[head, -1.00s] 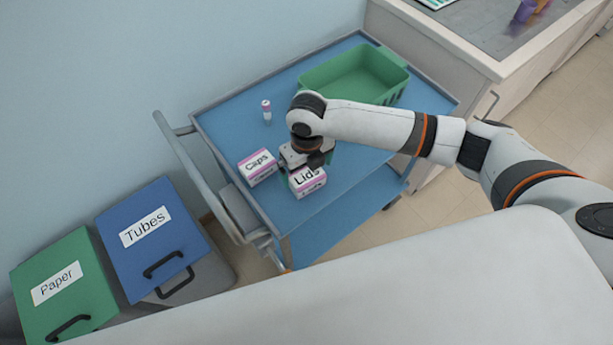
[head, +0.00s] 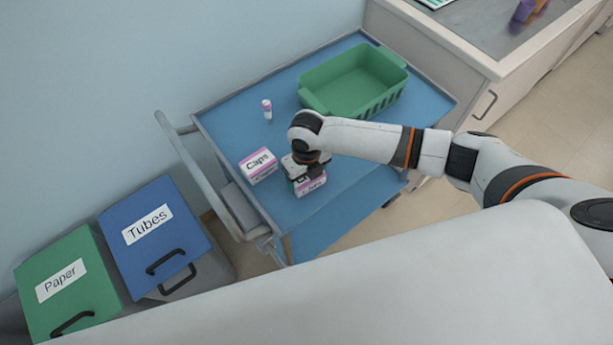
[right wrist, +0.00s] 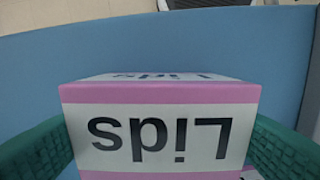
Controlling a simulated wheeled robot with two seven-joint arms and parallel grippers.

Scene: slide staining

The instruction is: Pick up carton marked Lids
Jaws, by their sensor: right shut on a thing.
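The carton marked Lids (head: 312,188) is white with pink bands and is on the blue cart near its front edge, partly hidden by my right gripper (head: 306,172). In the right wrist view the Lids carton (right wrist: 160,135) fills the middle, its lettering upside down. The green finger pads are on its left and right sides, and the gripper is shut on it. I cannot tell whether the carton is clear of the cart top. My left gripper is not in view.
A similar carton marked Caps (head: 259,166) stands close to the left. A small capped vial (head: 267,110) and a green basket (head: 318,98) are farther back on the cart (head: 235,118). Bins marked Tubes (head: 177,260) and Paper (head: 85,300) stand at lower left.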

